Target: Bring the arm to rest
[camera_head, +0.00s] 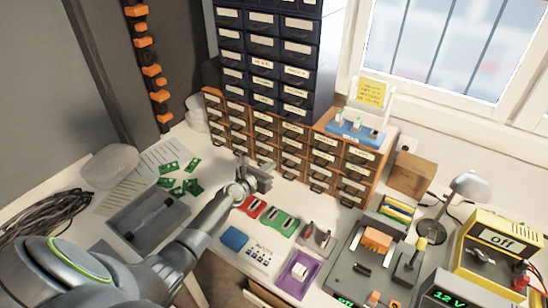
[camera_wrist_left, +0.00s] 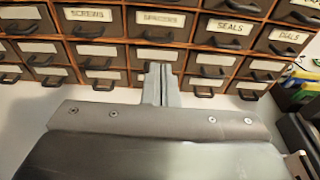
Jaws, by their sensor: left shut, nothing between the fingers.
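My left gripper (camera_head: 262,172) is above the bench, close in front of the brown drawer cabinet. Its arm reaches in from the lower left in the head view. In the left wrist view the gripper's fingers (camera_wrist_left: 160,84) are together with nothing between them. They point at the labelled drawers (camera_wrist_left: 160,20), near the one marked "SPACERS". I cannot tell whether the fingertips touch the drawer fronts. The right gripper is not in view.
The bench holds a grey tray (camera_head: 122,222), green circuit boards (camera_head: 170,168), red (camera_head: 250,206) and green (camera_head: 282,218) trays, a purple tray (camera_head: 312,273) and a blue box (camera_head: 235,238). A lamp (camera_head: 468,188) and a yellow power supply (camera_head: 495,245) stand at right. Coiled cables (camera_head: 40,215) lie at left.

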